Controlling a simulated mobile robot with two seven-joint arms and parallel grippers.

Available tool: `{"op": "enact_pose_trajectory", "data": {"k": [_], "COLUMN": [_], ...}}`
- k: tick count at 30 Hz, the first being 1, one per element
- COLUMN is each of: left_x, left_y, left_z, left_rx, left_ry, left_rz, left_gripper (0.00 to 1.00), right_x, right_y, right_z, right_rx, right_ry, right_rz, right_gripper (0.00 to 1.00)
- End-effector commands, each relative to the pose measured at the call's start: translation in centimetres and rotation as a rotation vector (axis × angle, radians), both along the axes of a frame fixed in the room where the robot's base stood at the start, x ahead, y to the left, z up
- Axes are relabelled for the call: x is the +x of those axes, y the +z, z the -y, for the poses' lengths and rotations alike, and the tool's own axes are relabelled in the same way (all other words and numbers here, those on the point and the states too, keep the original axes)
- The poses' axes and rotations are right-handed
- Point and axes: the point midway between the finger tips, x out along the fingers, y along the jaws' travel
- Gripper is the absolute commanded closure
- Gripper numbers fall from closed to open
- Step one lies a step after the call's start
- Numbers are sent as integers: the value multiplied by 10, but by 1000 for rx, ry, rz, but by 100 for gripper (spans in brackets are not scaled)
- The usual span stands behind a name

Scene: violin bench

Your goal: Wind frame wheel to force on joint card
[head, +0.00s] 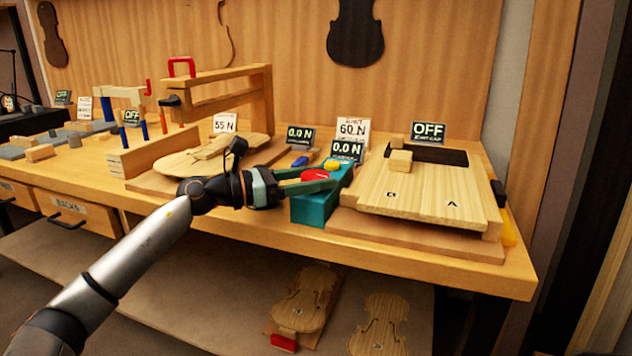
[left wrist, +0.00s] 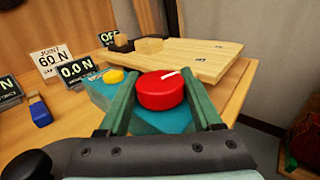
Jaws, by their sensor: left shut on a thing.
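The red wheel (head: 315,174) sits on a teal block at the left edge of the pale joined boards (head: 420,195). In the left wrist view the wheel (left wrist: 161,90) has a white mark on top. My left gripper (head: 318,182) is shut on it, one green finger on each side. The joint card (head: 353,130) reads 60 N. The display (head: 347,151) just below it reads 0.0 N; it also shows in the left wrist view (left wrist: 76,70). The teal block (head: 308,210) is partly hidden by the fingers. My right gripper is out of view.
A yellow knob (head: 333,165) is on the teal block behind the wheel. A blue object (head: 300,161) and another 0.0 N display (head: 299,136) stand left of it. An OFF display (head: 429,131) stands behind the boards.

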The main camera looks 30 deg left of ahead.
Motion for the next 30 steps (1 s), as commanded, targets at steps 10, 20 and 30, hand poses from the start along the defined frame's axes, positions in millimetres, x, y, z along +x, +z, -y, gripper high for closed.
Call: {"op": "enact_pose_trajectory", "data": {"k": [10, 20, 30], "left_x": [0, -2, -29], "left_y": [1, -1, -4], "left_z": [-1, -1, -21], "left_rx": [2, 2, 3], "left_ry": [3, 1, 1], "left_rz": [1, -2, -5], "left_gripper": [5, 4, 4], "right_x": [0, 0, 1], "right_y": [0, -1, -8], "right_z": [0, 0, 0], "right_rx": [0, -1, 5], "right_ry": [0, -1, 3], "right_rz": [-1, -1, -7], "right_gripper": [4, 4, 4]}}
